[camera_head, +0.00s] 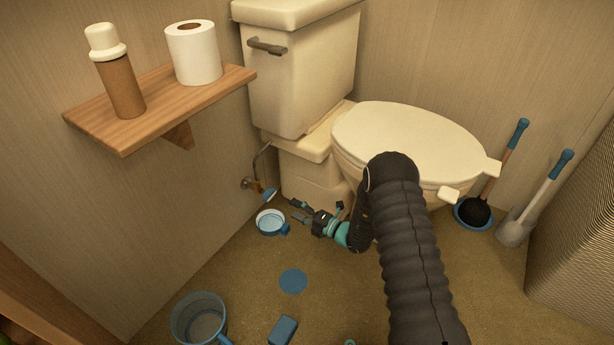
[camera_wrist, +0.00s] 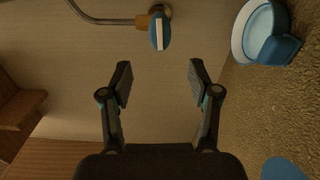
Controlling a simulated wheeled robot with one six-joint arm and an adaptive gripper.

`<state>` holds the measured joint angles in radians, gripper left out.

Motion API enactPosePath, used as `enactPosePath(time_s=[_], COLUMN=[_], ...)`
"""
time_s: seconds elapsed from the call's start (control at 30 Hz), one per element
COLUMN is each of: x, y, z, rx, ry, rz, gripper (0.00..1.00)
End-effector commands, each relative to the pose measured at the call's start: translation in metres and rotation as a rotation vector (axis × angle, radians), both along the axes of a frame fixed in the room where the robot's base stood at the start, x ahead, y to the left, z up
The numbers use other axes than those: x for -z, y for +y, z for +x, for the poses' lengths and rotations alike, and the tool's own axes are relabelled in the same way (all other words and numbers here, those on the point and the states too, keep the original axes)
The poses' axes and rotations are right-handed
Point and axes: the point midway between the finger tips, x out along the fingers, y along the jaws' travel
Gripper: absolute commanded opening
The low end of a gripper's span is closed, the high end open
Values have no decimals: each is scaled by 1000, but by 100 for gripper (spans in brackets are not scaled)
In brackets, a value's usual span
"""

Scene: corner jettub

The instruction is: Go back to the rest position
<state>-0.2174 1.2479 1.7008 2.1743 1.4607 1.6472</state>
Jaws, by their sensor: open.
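My gripper (camera_head: 299,211) is low beside the toilet (camera_head: 400,135), with its fingers pointing left toward the wall. It is open, and nothing is between its fingers in the wrist view (camera_wrist: 160,85). My dark sleeved arm reaches down to it in front of the toilet bowl. A blue valve handle (camera_head: 269,194) on the wall pipe is just beyond the fingers. In the wrist view the handle (camera_wrist: 159,32) lies ahead of the fingers and apart from them.
A blue-and-white cup (camera_head: 270,222) is on the floor close to the gripper. A blue disc (camera_head: 293,281), a blue block (camera_head: 283,330) and a clear blue bucket (camera_head: 199,320) are nearer. A wooden shelf (camera_head: 160,100) juts from the left wall. A plunger (camera_head: 475,211) and a brush (camera_head: 513,228) stand right.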

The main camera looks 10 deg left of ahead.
Motion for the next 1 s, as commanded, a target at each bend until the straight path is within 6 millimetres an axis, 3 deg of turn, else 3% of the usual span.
enactPosePath(time_s=[0.17,0.37,0.47,0.57,0.67,0.77,1.0], x=[0,7,23,42,43,28,-37], y=[0,2,6,8,6,0,-35], z=[0,-5,-30,-70,-104,-133,-187], rx=[0,-25,-129,-276,-426,-579,-938], ry=[-9,-150,-265,-378,-511,-673,-1125], rz=[-4,-95,-193,-280,-340,-381,-430], gripper=[62,62,62,62,62,62,62])
